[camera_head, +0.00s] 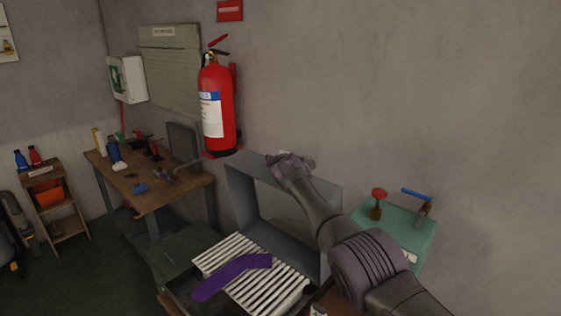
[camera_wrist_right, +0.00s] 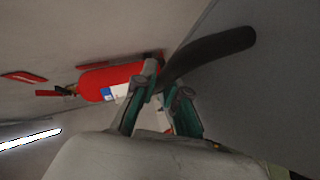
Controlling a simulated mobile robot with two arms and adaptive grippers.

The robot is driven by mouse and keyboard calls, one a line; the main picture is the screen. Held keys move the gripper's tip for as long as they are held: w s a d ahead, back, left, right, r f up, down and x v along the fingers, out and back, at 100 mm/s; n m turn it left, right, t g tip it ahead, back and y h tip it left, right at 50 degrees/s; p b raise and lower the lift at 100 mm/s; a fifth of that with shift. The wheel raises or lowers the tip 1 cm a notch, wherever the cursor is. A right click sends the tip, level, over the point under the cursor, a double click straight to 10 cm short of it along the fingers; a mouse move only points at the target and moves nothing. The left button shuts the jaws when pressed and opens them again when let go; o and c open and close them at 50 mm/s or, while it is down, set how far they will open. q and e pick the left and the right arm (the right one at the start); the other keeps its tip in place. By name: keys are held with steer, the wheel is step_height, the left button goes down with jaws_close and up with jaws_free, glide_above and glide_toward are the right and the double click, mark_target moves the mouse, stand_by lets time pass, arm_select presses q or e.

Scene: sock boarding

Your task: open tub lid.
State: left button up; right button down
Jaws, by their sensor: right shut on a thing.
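The tub's grey lid (camera_head: 242,190) stands raised, nearly upright, behind a white slatted rack (camera_head: 285,287) in the head view. My right arm reaches across its right part, and the right gripper (camera_head: 290,163) is at the lid's top edge. In the right wrist view the gripper (camera_wrist_right: 160,88) is shut on a dark curved handle (camera_wrist_right: 220,45) beside a plain grey surface, which looks like the lid. The grip itself is small and dim. A purple sock-like piece (camera_head: 232,277) lies across the slats. My left gripper is not in view.
A red fire extinguisher (camera_head: 217,110) hangs on the wall behind the lid and also shows in the wrist view (camera_wrist_right: 105,82). A teal box (camera_head: 400,232) with a red knob and blue lever stands right of my arm. A wooden workbench (camera_head: 145,190) stands left.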

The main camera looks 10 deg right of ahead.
steer(key=shift+s+f, duration=0.1)
steer(key=shift+f, duration=0.05)
steer(key=c, duration=1.2)
jaws_free()
steer(key=shift+a, duration=0.15)
steer(key=shift+s+r, duration=0.25)
steer(key=shift+s, duration=0.1)
steer(key=v, duration=1.1)
steer(key=shift+s, duration=0.1)
steer(key=shift+c, duration=0.3)
